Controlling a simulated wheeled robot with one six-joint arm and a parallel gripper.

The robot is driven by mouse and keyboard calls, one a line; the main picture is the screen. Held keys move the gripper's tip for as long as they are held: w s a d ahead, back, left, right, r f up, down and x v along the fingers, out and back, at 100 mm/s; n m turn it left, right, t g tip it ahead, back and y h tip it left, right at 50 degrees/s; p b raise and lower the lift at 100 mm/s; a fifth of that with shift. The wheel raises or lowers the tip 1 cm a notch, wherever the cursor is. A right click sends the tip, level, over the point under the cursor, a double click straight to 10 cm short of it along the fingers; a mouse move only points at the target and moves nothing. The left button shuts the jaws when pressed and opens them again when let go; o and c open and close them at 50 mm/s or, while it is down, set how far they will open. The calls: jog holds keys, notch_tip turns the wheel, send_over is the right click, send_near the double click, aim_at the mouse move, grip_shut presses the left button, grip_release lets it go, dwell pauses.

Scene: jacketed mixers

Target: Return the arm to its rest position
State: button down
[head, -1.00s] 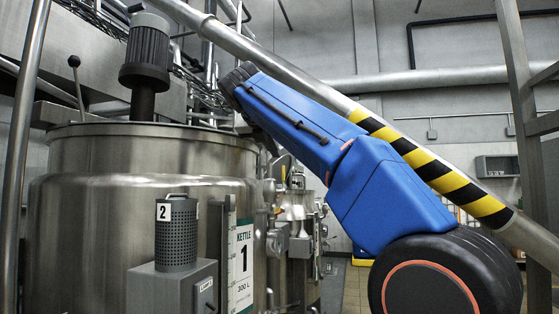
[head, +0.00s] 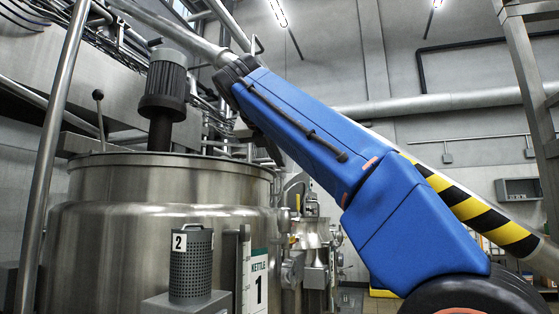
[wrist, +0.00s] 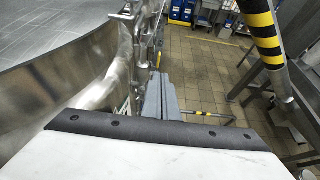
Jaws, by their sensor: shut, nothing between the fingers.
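My blue arm (head: 300,125) slants up and to the left across the head view, its far end in front of a sloping metal pipe. The gripper end is hidden in that view. In the wrist view my gripper (wrist: 160,82) shows as two grey fingers lying side by side, shut and empty. It points down over the tiled floor, beside the kettle's curved steel wall (wrist: 85,85). No contact between the fingers and anything else is visible.
Kettle 1 (head: 160,190), a steel vessel with a motor (head: 165,85) on top, stands left of my arm. A box with a perforated cylinder marked 2 (head: 191,265) is in front. A striped pole (wrist: 262,35) and metal frame stand right. Floor (wrist: 205,70) between is open.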

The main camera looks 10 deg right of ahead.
dwell(0.3)
jog(key=s+d+f+m+g+y, duration=0.1)
jog(key=s+d+f+m, duration=0.25)
jog(key=f, duration=0.55)
jog(key=s+d+f+m+g+y, duration=0.1)
jog(key=s+d+f+m, duration=0.3)
jog(key=f, duration=0.5)
jog(key=s+d+f+m+g+y, duration=0.15)
jog(key=d+f+m, duration=0.3)
jog(key=f, duration=0.45)
jog(key=s+d+f+m+g+y, duration=0.1)
jog(key=s+f+m, duration=0.5)
jog(key=f, duration=0.7)
jog(key=s+d+f+m+g+y, duration=0.1)
jog(key=s+f+m, duration=0.5)
jog(key=s+f, duration=0.3)
jog(key=s+d+f+m+g+y, duration=0.1)
jog(key=s+f+m, duration=0.5)
jog(key=f, duration=1.1)
jog(key=s, duration=0.2)
jog(key=shift+s, duration=0.3)
